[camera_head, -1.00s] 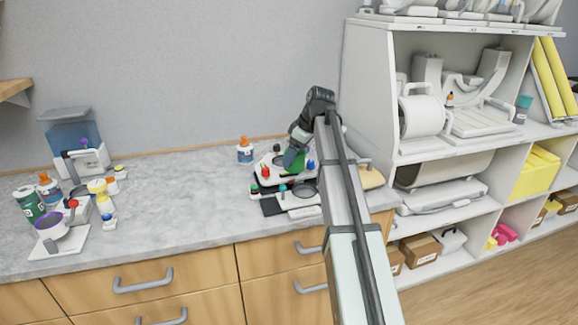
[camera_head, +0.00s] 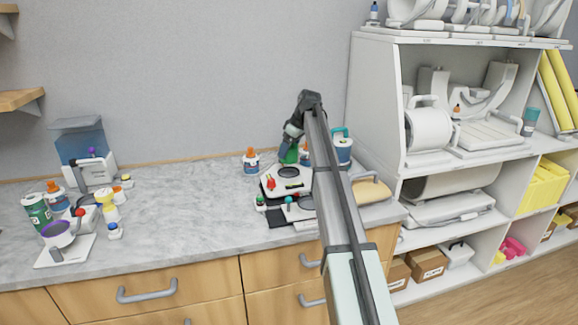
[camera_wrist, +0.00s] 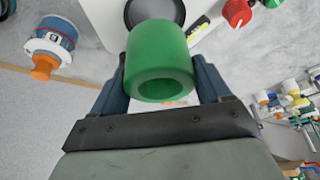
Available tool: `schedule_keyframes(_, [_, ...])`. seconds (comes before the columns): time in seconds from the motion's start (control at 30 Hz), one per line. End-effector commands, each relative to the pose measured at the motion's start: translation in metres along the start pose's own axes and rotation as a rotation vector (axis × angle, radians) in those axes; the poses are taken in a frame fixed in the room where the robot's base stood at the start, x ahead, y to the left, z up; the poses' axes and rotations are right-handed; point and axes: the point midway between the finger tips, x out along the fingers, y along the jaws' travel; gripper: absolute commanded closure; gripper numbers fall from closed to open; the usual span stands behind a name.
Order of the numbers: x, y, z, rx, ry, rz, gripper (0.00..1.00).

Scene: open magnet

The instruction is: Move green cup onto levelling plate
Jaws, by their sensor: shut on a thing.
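The green cup (camera_head: 290,155) is held in my gripper (camera_head: 290,146) above the back part of a white plate (camera_head: 299,183) with a dark round disc. In the wrist view the green cup (camera_wrist: 160,60) sits between the two fingers of my gripper (camera_wrist: 160,66), which is shut on its sides. The cup's round recessed end faces the camera. Beyond it, the white plate (camera_wrist: 105,22) and its dark disc (camera_wrist: 140,10) show partly, overlapped by the cup. I cannot tell the gap between cup and plate.
A red knob (camera_head: 270,183) stands at the plate's left side. A second unit with a dark disc (camera_head: 305,203) lies in front. A white-blue bottle with orange cap (camera_head: 251,163) stands behind left; a teal-topped container (camera_head: 343,148) stands right. The counter's middle (camera_head: 185,205) is clear.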

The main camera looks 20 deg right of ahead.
Motion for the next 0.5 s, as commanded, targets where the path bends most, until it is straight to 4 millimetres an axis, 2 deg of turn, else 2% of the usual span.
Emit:
schedule_keyframes(0.1, [0.018, -0.001, 0.008, 0.0, -0.001, -0.002, 0.61])
schedule_keyframes(0.27, [0.027, 0.0, 0.011, 0.0, 0.0, 0.0, 0.61])
schedule_keyframes(0.5, [0.052, -0.001, 0.022, 0.0, 0.0, -0.001, 0.61])
